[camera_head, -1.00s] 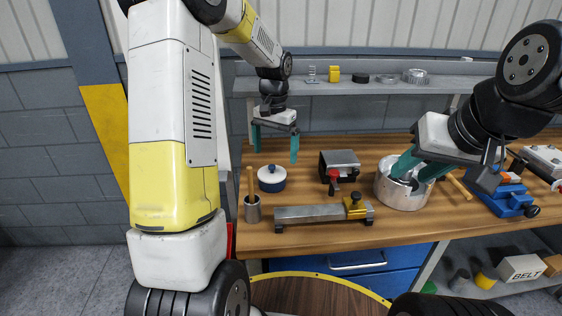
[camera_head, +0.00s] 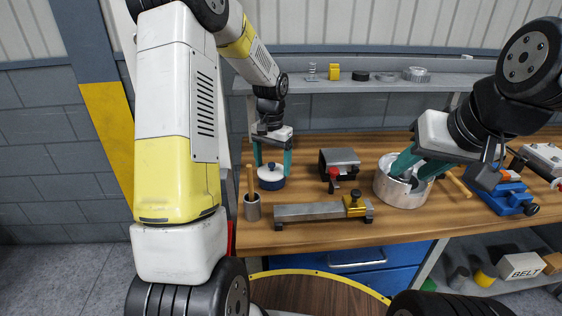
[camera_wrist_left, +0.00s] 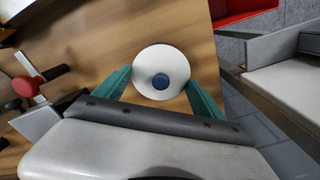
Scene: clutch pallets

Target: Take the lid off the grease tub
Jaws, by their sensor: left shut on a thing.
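The grease tub (camera_head: 271,185) is a small blue round tub on the left of the bench. Its white lid (camera_wrist_left: 146,72) has a blue knob in the middle and sits on the tub. My left gripper (camera_head: 272,168) points down over the tub, with one teal finger on each side, shut on the lid. In the left wrist view the fingers (camera_wrist_left: 158,92) flank the near part of the white disc. My right gripper (camera_head: 412,172) has its teal fingers at the top of a metal pot; what lies between them is unclear.
A metal cup with a wooden handle (camera_head: 252,207) stands close in front of the tub. A grey bar with a brass-coloured block (camera_head: 310,211) and a grey device with a red knob (camera_head: 340,163) lie to the right. The metal pot (camera_head: 402,194) is further right.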

